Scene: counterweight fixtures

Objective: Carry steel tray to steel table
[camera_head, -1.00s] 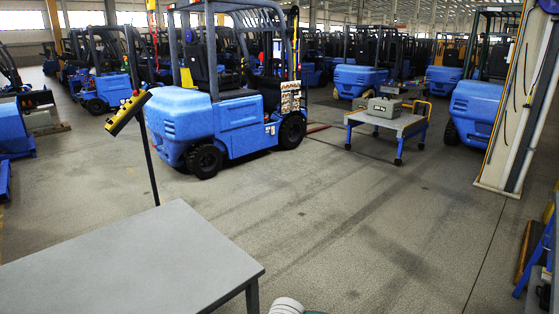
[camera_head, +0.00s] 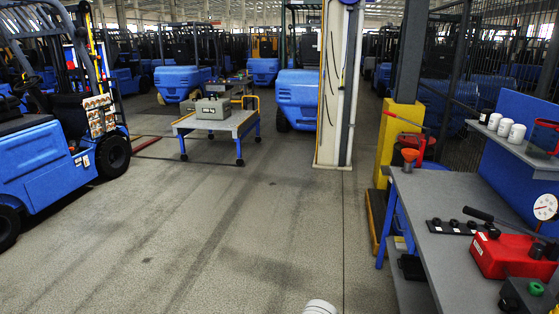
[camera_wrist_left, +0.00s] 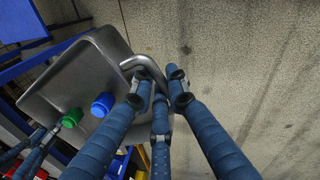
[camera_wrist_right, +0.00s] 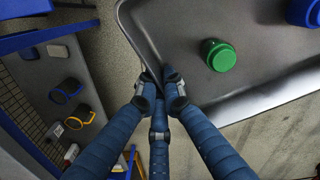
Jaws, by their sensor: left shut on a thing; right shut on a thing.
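The steel tray (camera_wrist_left: 60,88) is a shallow grey tray with raised rims and rounded corners. It also shows in the right wrist view (camera_wrist_right: 180,35). A green capped object (camera_wrist_right: 218,55) and a blue one (camera_wrist_left: 103,104) sit on it. My left gripper (camera_wrist_left: 158,85) is shut on the tray's bent bar handle (camera_wrist_left: 143,64). My right gripper (camera_wrist_right: 160,88) is shut at the tray's opposite edge; its fingers hide the grip point. The tray is held above the floor. Neither gripper nor the tray shows in the head view. I cannot identify the steel table for certain in the current views.
A grey-topped workbench (camera_head: 425,215) with a red case (camera_head: 505,256) stands at right. A blue-legged cart (camera_head: 228,124) carries a grey box (camera_head: 211,108). A blue forklift (camera_head: 40,160) stands left, a white pillar (camera_head: 335,90) ahead. The middle floor is clear.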

